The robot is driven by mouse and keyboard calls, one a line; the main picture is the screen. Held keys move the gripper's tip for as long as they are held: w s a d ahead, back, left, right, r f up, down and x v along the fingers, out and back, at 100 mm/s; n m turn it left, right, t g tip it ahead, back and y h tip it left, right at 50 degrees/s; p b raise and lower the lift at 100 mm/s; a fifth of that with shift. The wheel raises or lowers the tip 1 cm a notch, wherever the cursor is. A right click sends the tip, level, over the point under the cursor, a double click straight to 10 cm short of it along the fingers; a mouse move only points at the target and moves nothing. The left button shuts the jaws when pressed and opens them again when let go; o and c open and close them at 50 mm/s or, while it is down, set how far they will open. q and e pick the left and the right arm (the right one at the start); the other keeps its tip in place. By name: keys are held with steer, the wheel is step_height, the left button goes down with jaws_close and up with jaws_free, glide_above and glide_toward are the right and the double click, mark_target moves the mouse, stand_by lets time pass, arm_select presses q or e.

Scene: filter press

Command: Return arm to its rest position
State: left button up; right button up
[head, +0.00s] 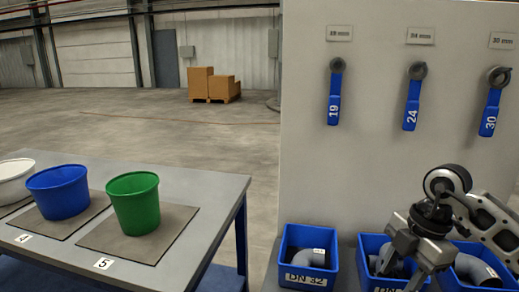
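My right gripper (398,272) is at the lower right, on the arm that comes in from the right edge. It points down over the middle blue bin (366,262) and hides part of it. Its two fingers look spread apart, with nothing clearly held between them. A grey pipe elbow (386,262) shows in that bin behind the fingers. I cannot tell whether the fingers touch it. My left gripper is not in view.
Blue bins with grey elbows stand left (290,282) and right (505,272) of the middle one. Wrenches 19 (334,98), 24 (411,105) and 30 (489,112) hang on the panel (350,180). Blue (62,195) and green (134,205) buckets stand on the left table (205,215).

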steer(key=s+a+f+n+y, duration=0.15)
steer(key=a+y, duration=0.25)
steer(key=a, duration=0.4)
steer(key=s+a+f+n+y, duration=0.1)
steer(key=s+a+n+y, duration=0.3)
steer(key=a, duration=0.5)
steer(key=a+r+m+t+y, duration=0.6)
steer(key=m+t+y, duration=0.1)
steer(key=t+y, duration=0.2)
steer(key=w+d+f+m+t+h, duration=0.2)
steer(key=d+f+m+t+h, duration=0.35)
steer(key=m+t+h, duration=0.55)
steer(key=s+d+f+m+g+h, duration=0.1)
steer(key=s+f+m+g+h, duration=0.1)
steer(key=f, duration=0.6)
steer(key=s+d+f+m+g+h, duration=0.1)
steer(key=s+f+m+g+h, duration=0.1)
steer(key=s+f+m+g, duration=0.2)
steer(key=s+f+g, duration=0.3)
steer(key=s+f, duration=0.1)
steer(key=s, duration=0.1)
steer(key=shift+h+p, duration=0.3)
steer(key=shift+h, duration=0.1)
